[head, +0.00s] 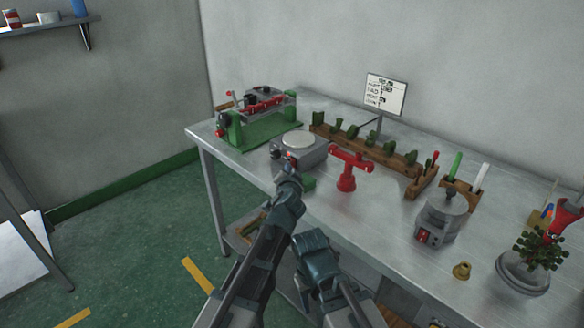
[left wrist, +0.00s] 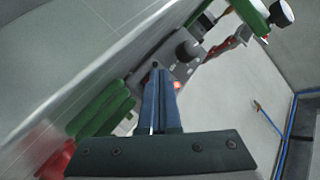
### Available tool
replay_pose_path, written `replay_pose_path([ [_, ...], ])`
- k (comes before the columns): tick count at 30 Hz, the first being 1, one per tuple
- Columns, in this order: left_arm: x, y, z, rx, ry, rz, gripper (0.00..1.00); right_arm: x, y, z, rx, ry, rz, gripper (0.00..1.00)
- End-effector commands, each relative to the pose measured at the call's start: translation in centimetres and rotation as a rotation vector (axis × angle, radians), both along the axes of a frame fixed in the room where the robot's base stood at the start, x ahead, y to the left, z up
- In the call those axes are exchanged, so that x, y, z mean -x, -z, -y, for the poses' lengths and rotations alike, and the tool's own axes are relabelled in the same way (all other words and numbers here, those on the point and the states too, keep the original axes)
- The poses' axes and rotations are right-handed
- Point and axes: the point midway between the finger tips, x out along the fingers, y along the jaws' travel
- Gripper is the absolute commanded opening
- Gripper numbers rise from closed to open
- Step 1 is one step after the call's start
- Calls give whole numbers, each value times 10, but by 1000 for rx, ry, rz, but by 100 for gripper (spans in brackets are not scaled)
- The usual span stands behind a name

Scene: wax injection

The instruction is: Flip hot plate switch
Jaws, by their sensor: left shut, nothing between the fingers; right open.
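The hot plate (head: 312,150) is a grey box with a round pale top on the left part of the table. In the left wrist view its grey front panel (left wrist: 196,68) shows a black knob (left wrist: 188,50) and a small red switch (left wrist: 177,86). My left gripper (head: 290,172) is shut and empty, right at the front of the hot plate. In the left wrist view its blue fingers (left wrist: 160,84) end close to the switch and partly hide it; I cannot tell whether they touch. My right gripper (head: 316,250) is open, low in front of the table edge; its fingertips are unclear.
A red stand (head: 346,180) and green blocks (head: 308,183) are right of the left gripper. A green machine (head: 262,125) stands behind left. A wax pot (head: 440,215) with a red switch and a plant jar (head: 522,275) stand right. The front middle of the table is clear.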

Motion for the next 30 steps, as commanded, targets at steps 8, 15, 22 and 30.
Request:
replay_pose_path([
  [8, 9, -2, -9, 1, 0, 0, 0, 0, -2, 0, 0, 0, 0, 50],
  [15, 10, -2, -10, 1, 0, 0, 0, 0, -2, 0, 0, 0, 0, 50],
  [22, 12, -2, -12, 1, 0, 0, 0, 0, -2, 0, 0, 0, 0, 50],
  [30, 29, -5, -28, 1, -2, 0, 0, 0, -5, 0, 0, 0, 0, 50],
])
